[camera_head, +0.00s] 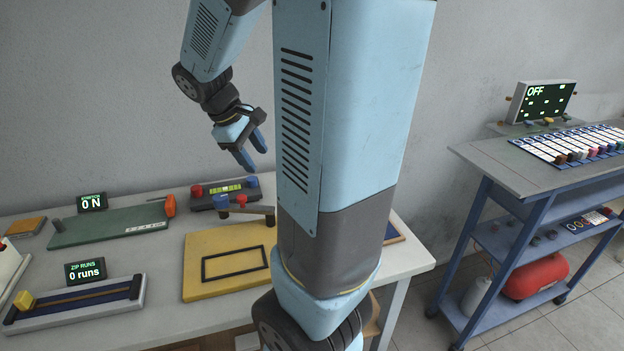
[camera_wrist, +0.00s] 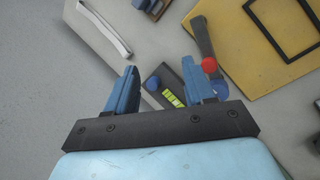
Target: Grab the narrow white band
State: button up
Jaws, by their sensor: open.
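A narrow white band (camera_wrist: 106,28) shows in the wrist view at the upper left. It is a slim, slightly bent strip lying on a pale flat panel (camera_wrist: 84,24). I cannot make it out in the head view, where my arm covers part of the table. My gripper (camera_head: 255,158) is open and empty, pointing down above the back of the table. In the wrist view my gripper (camera_wrist: 160,68) has its two blue fingers spread, with the band ahead of and left of the left finger, apart from it.
A dark device with a green level (camera_head: 226,189) lies below my gripper. Beside it is a bar with red and blue knobs (camera_head: 246,210), then a yellow board (camera_head: 208,285). A green board (camera_head: 105,226) and a slider track (camera_head: 75,302) are at left. A blue-framed cart (camera_head: 510,170) stands at right.

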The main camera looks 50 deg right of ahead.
jog(key=w+d+f+n+g+h, duration=0.2)
jog(key=d+f, duration=0.2)
jog(key=d, duration=0.2)
jog(key=w+d+f+n+g+h, duration=0.1)
jog(key=d+f+n+g+h, duration=0.1)
jog(key=d, duration=0.4)
jog(key=w+d+f+n+g+h, duration=0.2)
jog(key=d+f+n, duration=0.1)
jog(key=d+f, duration=0.3)
jog(key=shift+w+d+f+n+h, duration=0.2)
jog(key=shift+w+d+n+h, duration=0.1)
jog(key=shift+w+h, duration=0.1)
jog(key=x, duration=1.4)
jog(key=shift+r, duration=0.15)
jog(key=shift+c, duration=0.2)
grip_shut()
jog(key=shift+r, duration=0.6)
jog(key=s+a+r, duration=0.9)
jog(key=s+r, duration=0.1)
jog(key=r, duration=0.1)
jog(key=shift+s+a+r, duration=0.15)
jog(key=shift+a+r, duration=0.15)
jog(key=shift+r, duration=0.1)
